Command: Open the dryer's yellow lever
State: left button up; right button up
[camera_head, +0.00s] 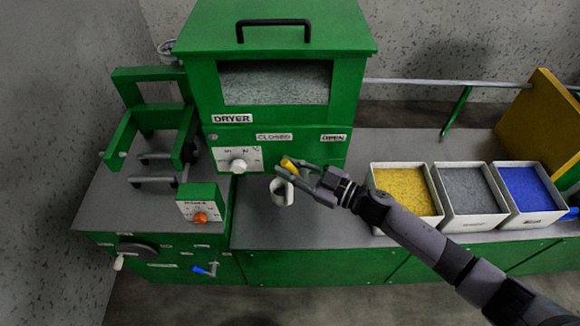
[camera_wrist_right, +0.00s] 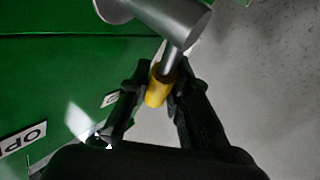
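The green dryer (camera_head: 349,90) stands at the back of the counter, with a dark handle on top and a window in front. Its lever has a yellow tip (camera_head: 288,164), below and between the CLOSED and OPEN labels. My right gripper (camera_head: 296,171) is at the lever. In the right wrist view the yellow tip (camera_wrist_right: 157,91) on its grey metal shaft sits between the two dark fingers (camera_wrist_right: 160,82), which look closed against its sides. The fingers partly cover the lever in the head view. My left gripper is not in view.
White bins with yellow (camera_head: 407,215), grey (camera_head: 469,219) and blue (camera_head: 533,218) contents stand at right. A dial panel (camera_head: 237,160) is on the dryer's left. A green machine (camera_head: 200,203) with an orange knob stands further left.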

grip_shut()
dwell(0.4)
jog(key=shift+d+f+b, duration=0.15)
jog(key=shift+b, duration=0.55)
jog(key=d+m+t+y+b, duration=0.2)
jog(key=d+m+t+b, duration=0.4)
jog(key=m+t+b, duration=0.6)
jog(key=shift+d+b, duration=0.2)
jog(key=shift+b, duration=3.3)
jog(key=shift+o, duration=1.6)
grip_release()
jog(key=shift+d, duration=0.1)
